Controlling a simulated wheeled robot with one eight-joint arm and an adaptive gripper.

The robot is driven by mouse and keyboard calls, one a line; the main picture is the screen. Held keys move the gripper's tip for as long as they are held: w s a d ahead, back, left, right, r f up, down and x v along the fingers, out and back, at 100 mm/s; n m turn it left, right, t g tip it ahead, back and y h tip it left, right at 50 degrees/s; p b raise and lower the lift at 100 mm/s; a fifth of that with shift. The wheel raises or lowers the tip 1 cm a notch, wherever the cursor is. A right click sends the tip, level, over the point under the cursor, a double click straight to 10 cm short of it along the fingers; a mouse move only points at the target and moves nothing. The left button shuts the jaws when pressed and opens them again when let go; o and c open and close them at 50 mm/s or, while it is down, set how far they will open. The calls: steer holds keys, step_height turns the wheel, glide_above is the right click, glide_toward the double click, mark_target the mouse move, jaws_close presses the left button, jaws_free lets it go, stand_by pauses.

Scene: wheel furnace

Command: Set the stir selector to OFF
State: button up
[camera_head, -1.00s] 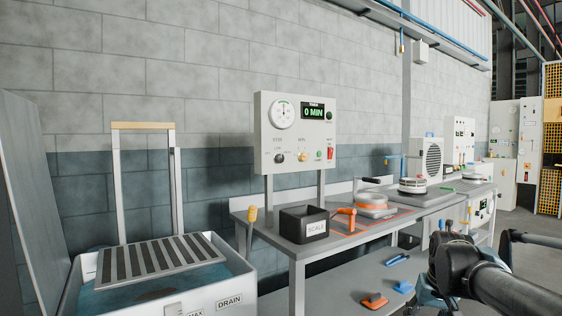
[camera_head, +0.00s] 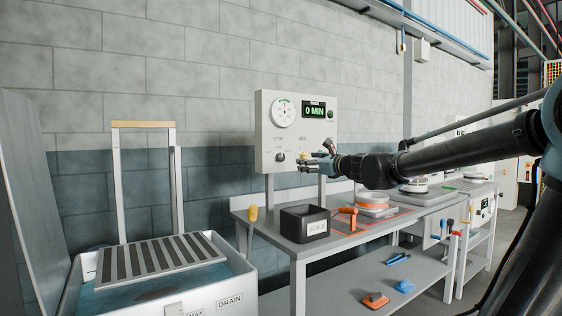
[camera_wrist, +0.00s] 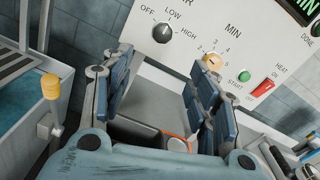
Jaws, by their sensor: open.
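The stir selector (camera_wrist: 163,33) is a black round knob on the pale control panel (camera_wrist: 215,22), with OFF, LOW and HIGH printed around it. I cannot tell surely where its pointer sits. It also shows in the head view as a small dark knob (camera_head: 280,157) at the panel's lower left. My gripper (camera_wrist: 163,78) is open and empty, its two blue-padded fingers apart. In the wrist view the selector lies beyond the fingertips, apart from them. In the head view my gripper (camera_head: 308,161) is in front of the panel's lower right, right of the selector, hiding controls there.
A basin (camera_head: 240,288) stands at left.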

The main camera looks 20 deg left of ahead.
steer(key=a+m, duration=0.1)
glide_toward(282, 157)
steer(key=x, duration=0.9)
steer(key=shift+w+a, duration=0.25)
steer(key=shift+w, duration=0.05)
steer(key=shift+c, duration=0.5)
